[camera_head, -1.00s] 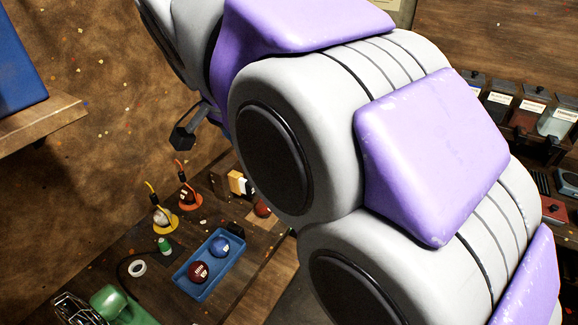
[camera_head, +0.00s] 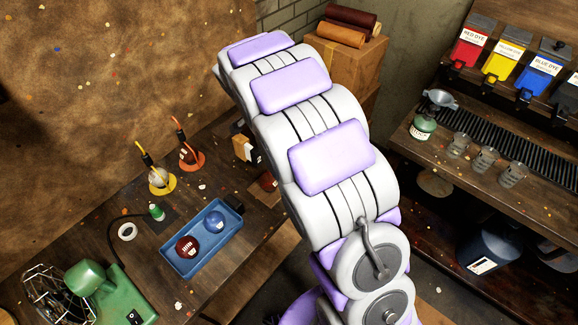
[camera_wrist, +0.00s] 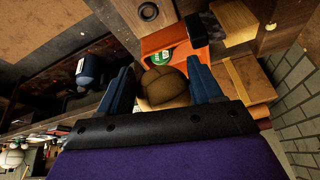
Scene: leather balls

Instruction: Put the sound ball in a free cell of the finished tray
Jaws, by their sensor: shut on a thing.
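My gripper (camera_wrist: 163,88) shows in the wrist view, its two blue fingers shut on a plain tan-brown ball (camera_wrist: 165,88). The lower part of the ball is hidden by the dark palm. In the head view, a blue tray (camera_head: 201,264) lies on the left workbench with a dark red ball (camera_head: 187,247) and a blue ball (camera_head: 213,222) in it. I cannot tell its cells apart at this size. My gripper is hidden or out of frame in the head view, beyond my arm.
A green machine (camera_head: 110,290) stands at the bench's near left. A yellow-based stand (camera_head: 160,181) and an orange-based stand (camera_head: 191,159) are behind the tray. Dye containers (camera_head: 540,74) and glasses (camera_head: 486,160) stand at right. The wrist view shows an orange box (camera_wrist: 160,42) with a green label.

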